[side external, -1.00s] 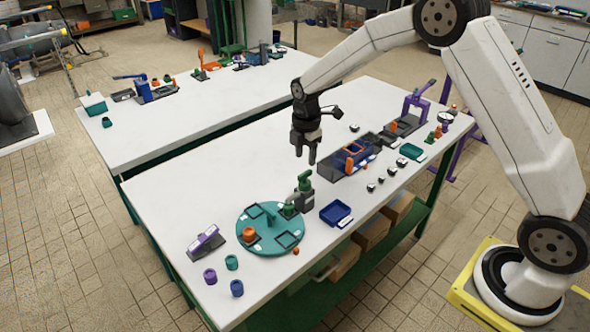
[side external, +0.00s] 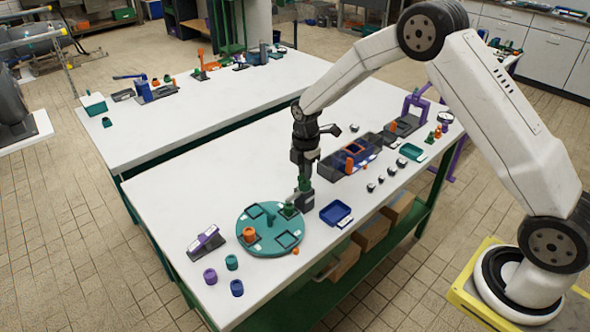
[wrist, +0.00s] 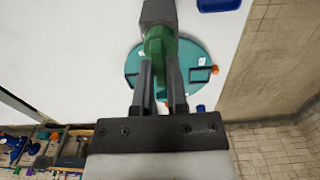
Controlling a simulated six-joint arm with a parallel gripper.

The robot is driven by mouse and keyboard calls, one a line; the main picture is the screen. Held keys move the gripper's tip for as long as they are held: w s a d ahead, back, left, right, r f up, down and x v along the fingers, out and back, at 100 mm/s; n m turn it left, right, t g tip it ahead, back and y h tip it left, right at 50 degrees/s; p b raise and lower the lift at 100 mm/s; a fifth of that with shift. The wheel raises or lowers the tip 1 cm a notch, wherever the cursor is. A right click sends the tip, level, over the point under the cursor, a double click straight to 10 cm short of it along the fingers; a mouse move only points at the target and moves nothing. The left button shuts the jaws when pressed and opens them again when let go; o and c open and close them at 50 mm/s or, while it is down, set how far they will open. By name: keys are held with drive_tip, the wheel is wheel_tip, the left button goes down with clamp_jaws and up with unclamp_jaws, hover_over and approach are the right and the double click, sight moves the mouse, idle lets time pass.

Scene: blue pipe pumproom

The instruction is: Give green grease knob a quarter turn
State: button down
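The green grease knob (side external: 304,185) stands on top of a dark grey block (side external: 307,201) beside the round teal plate, near the middle of the front table. My gripper (side external: 304,171) points straight down right over the knob, its fingertips at the knob's upper part. In the wrist view, the green knob (wrist: 160,42) lies between and just beyond the two dark fingers (wrist: 160,75). The fingers stand apart, one on each side of its green handle. I see no clear grip on it, and the exact contact is hard to see.
The teal plate (side external: 256,245) with an orange knob (side external: 249,235) is just left of the block. A blue tray (side external: 336,212) is to the right. A dark fixture with orange parts (side external: 350,157) stands behind. The table's left rear is clear.

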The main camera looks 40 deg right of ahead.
drive_tip(key=shift+m, duration=0.5)
drive_tip(key=m, duration=0.3)
drive_tip(key=shift+m, duration=0.3)
drive_tip(key=m, duration=1.3)
idle(0.5)
drive_tip(key=c, duration=0.6)
unclamp_jaws()
drive_tip(key=shift+c, duration=0.2)
